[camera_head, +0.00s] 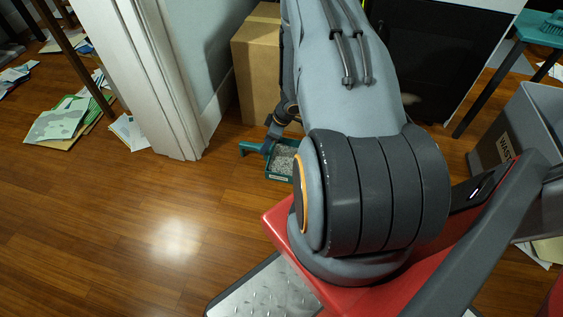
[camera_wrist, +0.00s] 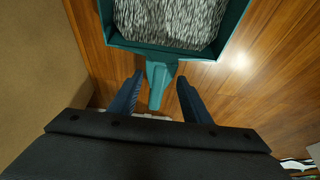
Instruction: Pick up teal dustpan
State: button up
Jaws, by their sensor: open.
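The teal dustpan (camera_head: 280,175) lies on the wooden floor beside the cardboard box, filled with grey-white paper shreds. In the wrist view the dustpan (camera_wrist: 122,44) is at the top, and its short handle (camera_wrist: 157,85) points down toward my gripper. My gripper (camera_wrist: 158,88) is open, with one dark finger on each side of the handle and a gap visible on both sides. In the head view my gripper (camera_head: 270,143) is partly visible at the dustpan's handle end, and my arm hides part of the dustpan.
A cardboard box (camera_head: 257,62) stands just behind the dustpan. A white door frame (camera_head: 150,75) is to the left, with scattered papers (camera_head: 62,122) beyond it. The floor at front left is clear.

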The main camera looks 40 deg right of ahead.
jog(key=shift+b+x, duration=1.75)
jog(key=shift+x, duration=1.2)
jog(key=shift+w, duration=0.1)
jog(key=shift+r, duration=0.1)
grip_shut()
